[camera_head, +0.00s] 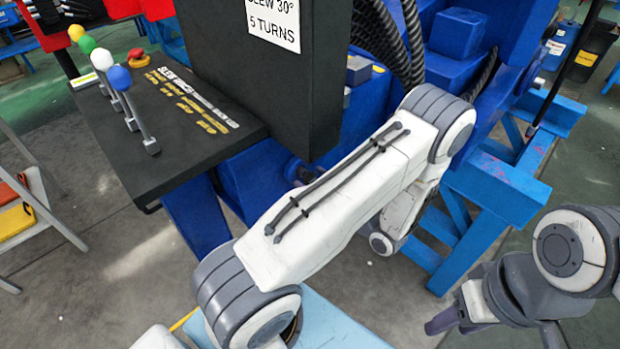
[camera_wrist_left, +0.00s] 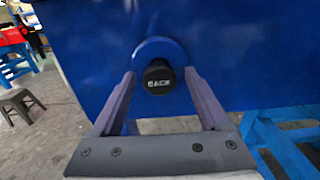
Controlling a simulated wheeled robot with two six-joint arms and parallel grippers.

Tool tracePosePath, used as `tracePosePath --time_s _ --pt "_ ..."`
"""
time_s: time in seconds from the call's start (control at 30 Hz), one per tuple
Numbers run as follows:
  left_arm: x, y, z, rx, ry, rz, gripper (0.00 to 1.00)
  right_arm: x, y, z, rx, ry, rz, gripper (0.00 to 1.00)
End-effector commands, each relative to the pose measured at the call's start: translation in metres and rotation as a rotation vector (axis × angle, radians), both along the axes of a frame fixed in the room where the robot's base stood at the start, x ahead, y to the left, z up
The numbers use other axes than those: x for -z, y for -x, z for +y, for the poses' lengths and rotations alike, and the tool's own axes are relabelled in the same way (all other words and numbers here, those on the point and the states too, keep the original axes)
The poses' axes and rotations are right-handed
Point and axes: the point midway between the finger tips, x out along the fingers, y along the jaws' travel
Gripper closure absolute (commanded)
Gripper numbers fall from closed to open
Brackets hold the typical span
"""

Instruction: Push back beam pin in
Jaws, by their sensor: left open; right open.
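The back beam pin (camera_wrist_left: 158,80) shows in the left wrist view as a black round knob with pale lettering that reads like "BACK". It sits in a round blue collar (camera_wrist_left: 160,48) on the face of a blue beam (camera_wrist_left: 240,50). My left gripper (camera_wrist_left: 159,76) is open, with one finger on each side of the knob. Gaps show between the fingers and the knob. In the head view my left arm hides this gripper and the pin. My right gripper (camera_head: 495,330) is open and empty at the lower right of the head view, away from the beam.
A black control panel (camera_head: 185,110) with several colored-knob levers stands at the left. Blue crane stands (camera_head: 490,190) and dark hoses (camera_head: 395,40) lie around my left arm. A stepladder (camera_head: 25,205) is at the far left. A grey stool (camera_wrist_left: 22,103) stands on the floor.

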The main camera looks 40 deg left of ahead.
Motion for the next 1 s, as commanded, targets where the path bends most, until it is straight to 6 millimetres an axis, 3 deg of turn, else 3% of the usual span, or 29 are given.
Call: tracePosePath --time_s 0.2,0.43,1.0 --pt "0.003 0.006 -0.045 0.006 0.002 -0.004 0.21 0.018 0.0 0.0 0.0 0.0 0.0 0.5" --pt "0.002 0.012 -0.08 0.004 0.0 -0.003 0.21 0.026 0.0 0.0 0.0 0.0 0.0 0.5" --pt "0.0 0.014 -0.088 0.0 0.0 -0.001 0.21 0.027 0.0 0.0 0.0 0.0 0.0 0.5"
